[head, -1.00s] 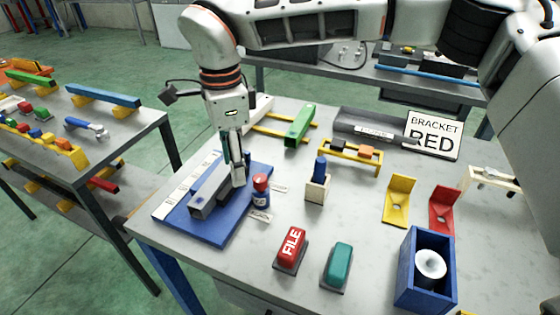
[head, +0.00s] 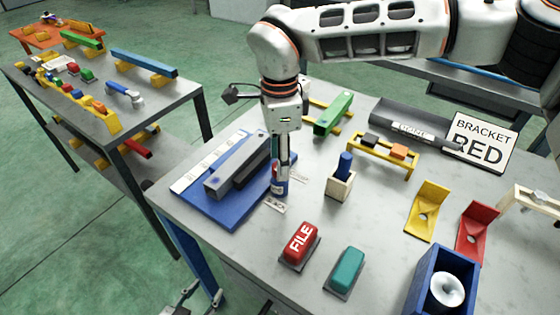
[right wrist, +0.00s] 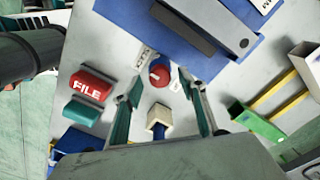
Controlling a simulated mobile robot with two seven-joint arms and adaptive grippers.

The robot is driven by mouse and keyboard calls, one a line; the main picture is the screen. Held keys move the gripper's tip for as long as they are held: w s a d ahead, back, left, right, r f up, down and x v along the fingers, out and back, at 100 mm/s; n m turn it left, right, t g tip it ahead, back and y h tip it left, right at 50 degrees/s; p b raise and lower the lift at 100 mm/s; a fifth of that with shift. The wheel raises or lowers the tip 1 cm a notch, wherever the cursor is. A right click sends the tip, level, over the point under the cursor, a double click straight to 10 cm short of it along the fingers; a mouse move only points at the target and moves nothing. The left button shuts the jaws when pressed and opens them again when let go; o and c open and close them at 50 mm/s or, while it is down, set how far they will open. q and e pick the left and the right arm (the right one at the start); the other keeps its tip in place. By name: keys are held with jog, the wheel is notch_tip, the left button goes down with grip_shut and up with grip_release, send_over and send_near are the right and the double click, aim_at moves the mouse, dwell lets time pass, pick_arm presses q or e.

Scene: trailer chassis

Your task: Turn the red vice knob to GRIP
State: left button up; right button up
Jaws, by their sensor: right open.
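The red vice knob (right wrist: 158,76) sits on a blue base beside the vice's blue plate. In the head view the knob's blue base (head: 280,189) shows under my right gripper (head: 282,174), whose fingers hide most of the red top. In the right wrist view my open right gripper (right wrist: 164,88) has one finger on each side of the knob, with gaps visible. The grey vice (head: 234,168) lies on the blue plate (head: 208,208). My left gripper (head: 195,297) is low at the head view's bottom edge, partly cut off.
A cream block with a blue peg (head: 342,184) stands close right of the knob. A red FILE block (head: 299,242) and a teal block (head: 346,268) are nearer the front. A green bar (head: 333,115) is behind. Grey tabletop is clear between them.

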jog(key=shift+f, duration=0.7)
jog(key=c, duration=1.1)
